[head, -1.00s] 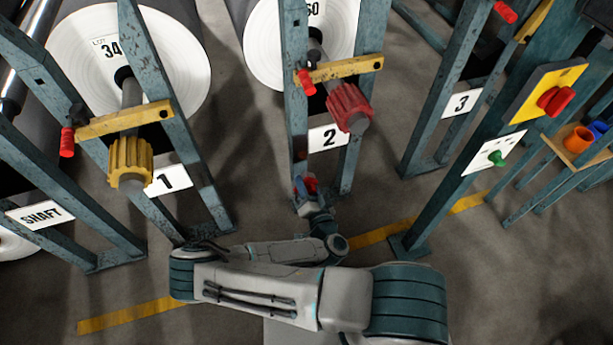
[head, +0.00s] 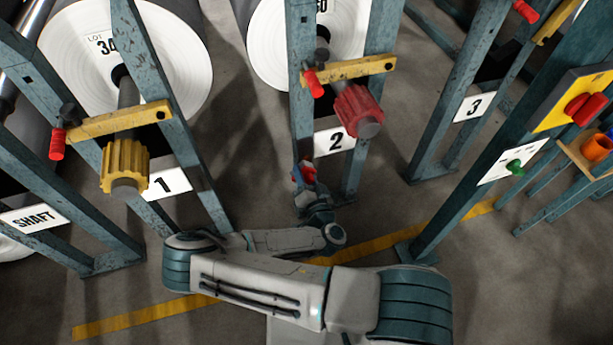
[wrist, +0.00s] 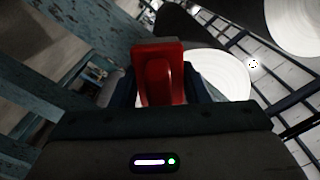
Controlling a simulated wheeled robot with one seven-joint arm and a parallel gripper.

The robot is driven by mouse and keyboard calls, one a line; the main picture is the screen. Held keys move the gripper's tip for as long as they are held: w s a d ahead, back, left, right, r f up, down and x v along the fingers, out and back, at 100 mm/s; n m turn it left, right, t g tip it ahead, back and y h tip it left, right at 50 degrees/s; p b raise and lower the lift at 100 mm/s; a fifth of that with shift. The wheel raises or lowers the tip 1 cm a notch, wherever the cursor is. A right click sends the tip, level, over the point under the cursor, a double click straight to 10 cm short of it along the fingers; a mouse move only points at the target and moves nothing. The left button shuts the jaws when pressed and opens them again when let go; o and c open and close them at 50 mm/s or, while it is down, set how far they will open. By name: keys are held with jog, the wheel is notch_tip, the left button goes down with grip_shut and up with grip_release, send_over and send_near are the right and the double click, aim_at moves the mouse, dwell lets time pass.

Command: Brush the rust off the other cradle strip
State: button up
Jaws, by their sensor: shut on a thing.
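My gripper (head: 307,180) is low beside the left post of stand 2 in the head view. It is shut on a red block-like thing (wrist: 160,75), which fills the space between the fingers in the wrist view. Its lower end and any bristles are hidden, so I cannot tell if it is the brush. No part is clearly recognisable as a cradle strip. Stand 2's yellow bar (head: 350,69) has dark specks above a red toothed hub (head: 358,110). Stand 1's yellow bar (head: 120,120) sits above a yellow toothed hub (head: 125,165).
White rolls (head: 145,60) hang behind blue-grey worn posts (head: 301,120). Red handles (head: 313,83) stick out from the bars. At right are a yellow panel with a red knob (head: 586,108) and a shelf with an orange cup (head: 597,148). The floor in front is clear.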

jog(key=shift+p+x, duration=0.4)
jog(key=shift+x, duration=0.55)
dwell(0.4)
jog(key=shift+d, duration=0.1)
jog(key=shift+w+d+r+p, duration=0.15)
jog(key=shift+w+d+p, duration=0.05)
jog(key=shift+d+p, duration=0.4)
jog(key=d, duration=0.1)
jog(key=d+p, duration=0.1)
jog(key=shift+w+d, duration=0.25)
jog(key=shift+w, duration=0.1)
jog(key=shift+p, duration=0.4)
jog(key=shift+a, duration=0.1)
